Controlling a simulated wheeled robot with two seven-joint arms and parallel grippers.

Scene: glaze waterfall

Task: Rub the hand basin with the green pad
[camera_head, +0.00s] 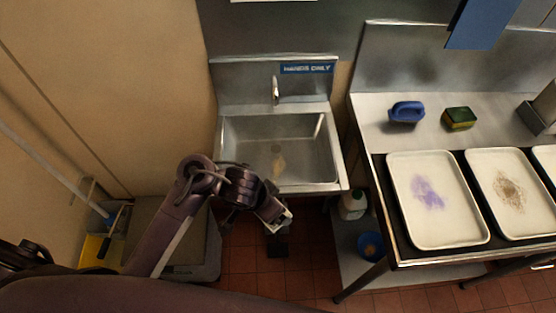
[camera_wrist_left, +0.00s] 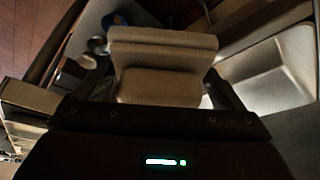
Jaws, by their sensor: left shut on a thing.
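The hand basin (camera_head: 240,135) is a steel sink below a "HANDS ONLY" sign, with a tan smear (camera_head: 279,165) on its floor towards the front. It also shows at the right of the left wrist view (camera_wrist_left: 275,75). My left gripper (camera_head: 274,212) is in front of and below the basin's front rim, apart from it. It is shut on a pale, stepped block (camera_wrist_left: 162,55), seen between the fingers in the left wrist view. The block looks beige-grey there; I cannot make out green on it. My right gripper is not in view.
A steel counter (camera_head: 375,135) at right holds a blue-handled brush (camera_head: 406,112), a green and yellow sponge (camera_head: 459,118) and stained white trays (camera_head: 402,215). A yellow bucket (camera_head: 97,250) stands at left.

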